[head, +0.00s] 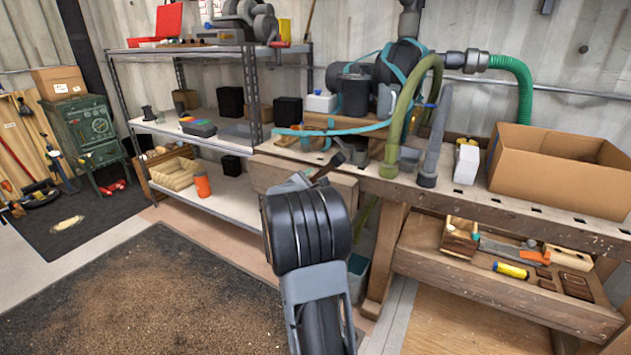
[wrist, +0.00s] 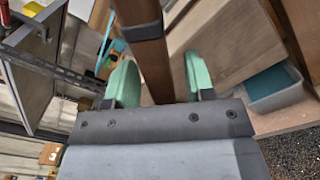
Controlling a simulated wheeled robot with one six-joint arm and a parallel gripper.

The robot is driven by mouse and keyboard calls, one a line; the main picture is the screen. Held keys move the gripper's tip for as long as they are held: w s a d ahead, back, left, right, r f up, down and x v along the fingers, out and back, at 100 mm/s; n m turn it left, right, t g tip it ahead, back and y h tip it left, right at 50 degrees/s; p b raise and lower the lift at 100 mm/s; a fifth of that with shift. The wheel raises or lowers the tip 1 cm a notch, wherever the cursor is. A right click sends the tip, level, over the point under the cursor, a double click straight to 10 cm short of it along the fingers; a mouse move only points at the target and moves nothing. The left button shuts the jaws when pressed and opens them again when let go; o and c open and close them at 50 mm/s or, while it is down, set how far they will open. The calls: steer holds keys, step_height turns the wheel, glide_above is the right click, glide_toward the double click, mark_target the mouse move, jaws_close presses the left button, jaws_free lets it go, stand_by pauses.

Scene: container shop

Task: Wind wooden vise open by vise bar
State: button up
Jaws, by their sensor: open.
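The wooden vise (head: 290,176) is the thick wooden jaw at the left end of the workbench, partly hidden behind my arm. The vise bar (head: 329,164) shows as a short dark, slanted piece just above my gripper (head: 308,180). In the wrist view the bar (wrist: 152,58) is a dark brown wooden bar with a darker band across it. It runs between the two green pads of my gripper (wrist: 160,82), which is open. Gaps show on both sides of the bar, wider on the right. The vise screw is not clearly visible.
The workbench (head: 480,207) carries hoses and a cardboard box (head: 560,168). A lower tray (head: 480,270) holds several tools. Metal shelving (head: 222,191) stands close on the left. A grey bin (wrist: 273,90) lies right of the bar. The dark mat (head: 140,290) is clear.

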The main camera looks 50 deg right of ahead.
steer(key=shift+x, duration=0.8)
steer(key=shift+c, duration=0.3)
jaws_close()
